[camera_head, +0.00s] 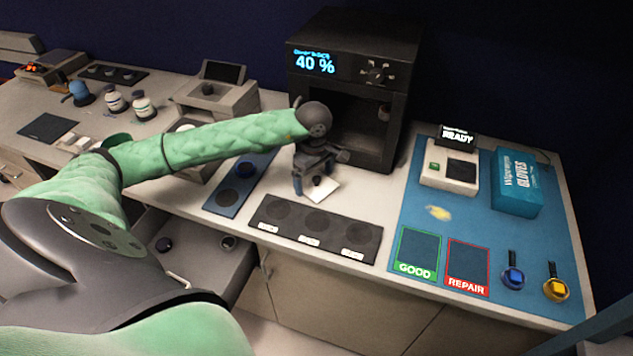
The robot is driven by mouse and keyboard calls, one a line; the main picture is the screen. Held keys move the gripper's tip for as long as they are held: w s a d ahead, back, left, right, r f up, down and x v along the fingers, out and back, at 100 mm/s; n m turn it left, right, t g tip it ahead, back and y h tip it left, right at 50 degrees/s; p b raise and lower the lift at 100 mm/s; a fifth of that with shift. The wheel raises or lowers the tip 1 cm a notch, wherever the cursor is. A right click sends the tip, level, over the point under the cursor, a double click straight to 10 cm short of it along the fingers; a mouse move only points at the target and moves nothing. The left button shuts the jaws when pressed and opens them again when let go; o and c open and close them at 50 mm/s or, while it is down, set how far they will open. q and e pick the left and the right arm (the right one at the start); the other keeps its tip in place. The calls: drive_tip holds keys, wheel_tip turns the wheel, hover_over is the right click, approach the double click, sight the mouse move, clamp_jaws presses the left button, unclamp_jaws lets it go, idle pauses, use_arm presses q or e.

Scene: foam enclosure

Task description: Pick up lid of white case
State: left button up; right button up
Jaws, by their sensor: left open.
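A small white square piece (326,191) with a dark knob-like spot on top lies on the pale counter in front of the black oven-like box. It may be the white case with its lid; I cannot tell lid from case at this size. My left gripper (312,178) comes in from the left on a green-sleeved arm and points down over this piece. Its fingers are open around or just above the dark spot; contact cannot be told. The gripper hides part of the piece. My right gripper is not in view.
The black box (300,78) with a "40 %" display stands close behind the gripper. A dark tray (283,237) with round recesses lies in front. A blue mat (407,205) at right holds a device (432,178) and a glove box (517,190). Bottles (143,106) stand at left.

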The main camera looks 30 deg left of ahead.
use_arm(q)
drive_tip(key=shift+f, duration=0.25)
drive_tip(key=c, duration=0.8)
drive_tip(key=shift+r, duration=0.15)
